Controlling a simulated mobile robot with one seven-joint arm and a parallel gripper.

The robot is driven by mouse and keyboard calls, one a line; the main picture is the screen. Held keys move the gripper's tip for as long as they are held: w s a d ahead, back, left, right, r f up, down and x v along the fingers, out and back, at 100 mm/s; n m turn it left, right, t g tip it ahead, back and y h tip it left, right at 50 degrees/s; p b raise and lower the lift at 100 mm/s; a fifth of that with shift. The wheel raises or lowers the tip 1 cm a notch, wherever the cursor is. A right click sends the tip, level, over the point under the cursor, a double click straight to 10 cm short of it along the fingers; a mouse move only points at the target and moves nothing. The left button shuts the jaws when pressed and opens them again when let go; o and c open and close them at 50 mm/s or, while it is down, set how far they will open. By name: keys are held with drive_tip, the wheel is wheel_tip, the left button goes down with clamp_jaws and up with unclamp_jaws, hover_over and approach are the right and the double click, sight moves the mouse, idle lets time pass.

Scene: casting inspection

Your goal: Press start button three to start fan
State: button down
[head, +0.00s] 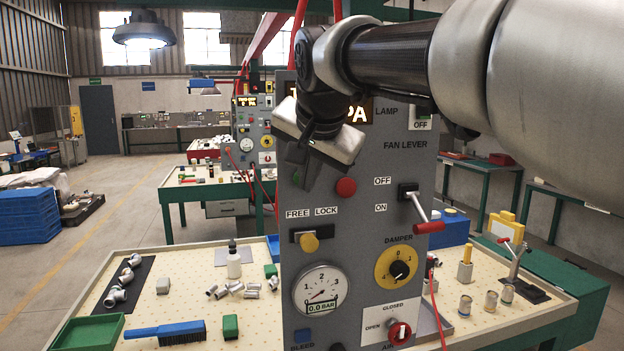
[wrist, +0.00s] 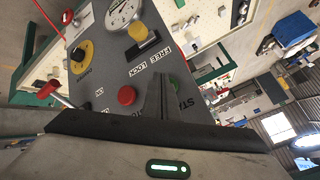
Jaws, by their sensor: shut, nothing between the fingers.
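A grey control panel (head: 360,165) stands upright on the near bench. My gripper (head: 303,182) is shut and empty in front of its upper left part, fingers pointing down at the panel. The partly covered label beside the green button begins "STA". I cannot tell whether the fingertips touch the panel. The red button also shows in the head view (head: 346,187), right of the gripper. No number three shows on a button.
The fan lever's red handle (head: 430,228) sticks out from the panel at right. A yellow free/lock knob (head: 309,243), a gauge (head: 322,291) reading 0.0 bar and a yellow damper dial (head: 397,268) sit lower. Small metal parts lie on the bench (head: 190,263).

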drive_tip(key=shift+w, duration=0.15)
drive_tip(key=shift+w+a, duration=0.1)
drive_tip(key=shift+w, duration=0.15)
drive_tip(key=shift+w+a+p, duration=0.1)
drive_tip(key=shift+w+p, duration=0.25)
idle(0.7)
drive_tip(key=shift+s, duration=0.15)
drive_tip(key=shift+s+d+b, duration=0.2)
drive_tip(key=shift+s+b, duration=0.2)
drive_tip(key=shift+s, duration=0.2)
drive_tip(key=s+b, duration=0.1)
drive_tip(key=s, duration=0.1)
drive_tip(key=s+d+b, duration=0.1)
drive_tip(key=s, duration=0.1)
drive_tip(key=shift+s+d, duration=0.2)
drive_tip(key=shift+s, duration=0.2)
idle(0.5)
